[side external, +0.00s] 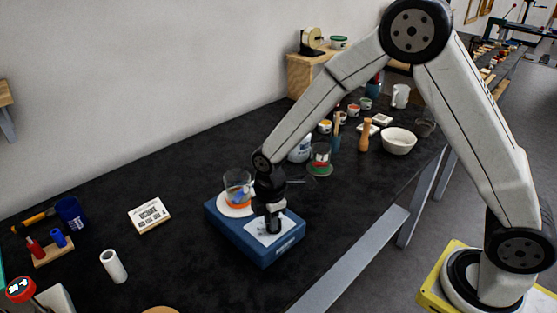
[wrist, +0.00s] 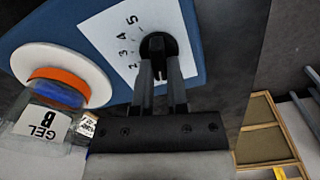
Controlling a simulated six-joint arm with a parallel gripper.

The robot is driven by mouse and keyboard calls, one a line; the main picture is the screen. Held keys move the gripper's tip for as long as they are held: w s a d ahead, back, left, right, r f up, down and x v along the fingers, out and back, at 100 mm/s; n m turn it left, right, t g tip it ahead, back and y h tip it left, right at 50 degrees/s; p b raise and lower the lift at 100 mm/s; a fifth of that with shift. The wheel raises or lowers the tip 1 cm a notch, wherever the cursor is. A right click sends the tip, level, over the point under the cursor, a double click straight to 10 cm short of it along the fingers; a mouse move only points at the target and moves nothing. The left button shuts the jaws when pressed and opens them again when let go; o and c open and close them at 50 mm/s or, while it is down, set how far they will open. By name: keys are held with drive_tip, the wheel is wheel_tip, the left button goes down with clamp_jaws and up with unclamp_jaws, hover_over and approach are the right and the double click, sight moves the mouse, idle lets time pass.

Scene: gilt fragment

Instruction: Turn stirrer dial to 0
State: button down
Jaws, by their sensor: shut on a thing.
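The stirrer (side external: 252,245) is a blue box on the black bench. Its white panel (wrist: 118,32) carries numbers, of which 2, 3, 4 and 5 show in the wrist view. The black dial (wrist: 157,46) sits on this panel, and its pointer setting is hidden by the fingers. My gripper (wrist: 162,72) is shut on the dial from above. In the side external view my gripper (side external: 272,226) points down at the stirrer's panel. A beaker labelled GEL B (wrist: 45,122), with orange and blue contents, stands on the stirrer's round white plate (wrist: 96,75).
The beaker (side external: 236,188) is close beside my gripper. A white label card (side external: 149,215), a white roll (side external: 113,266) and a blue cup (side external: 70,212) lie to the left. A white bowl (side external: 398,141) and several jars stand behind to the right.

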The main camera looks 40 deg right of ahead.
drive_tip(key=c, duration=0.6)
unclamp_jaws()
drive_tip(key=shift+c, duration=0.2)
drive_tip(key=shift+r, duration=0.1)
drive_tip(key=shift+r, duration=3.8)
drive_tip(key=shift+s+d+r+m, duration=0.1)
drive_tip(key=shift+s+d+m, duration=0.2)
drive_tip(key=shift+d+m, duration=0.1)
drive_tip(key=s+d+m+t, duration=0.2)
drive_tip(key=s+d+m, duration=0.7)
drive_tip(key=s+m, duration=0.3)
drive_tip(key=shift+s+m+t, duration=0.25)
drive_tip(key=shift+m+t, duration=0.05)
drive_tip(key=shift+m, duration=0.9)
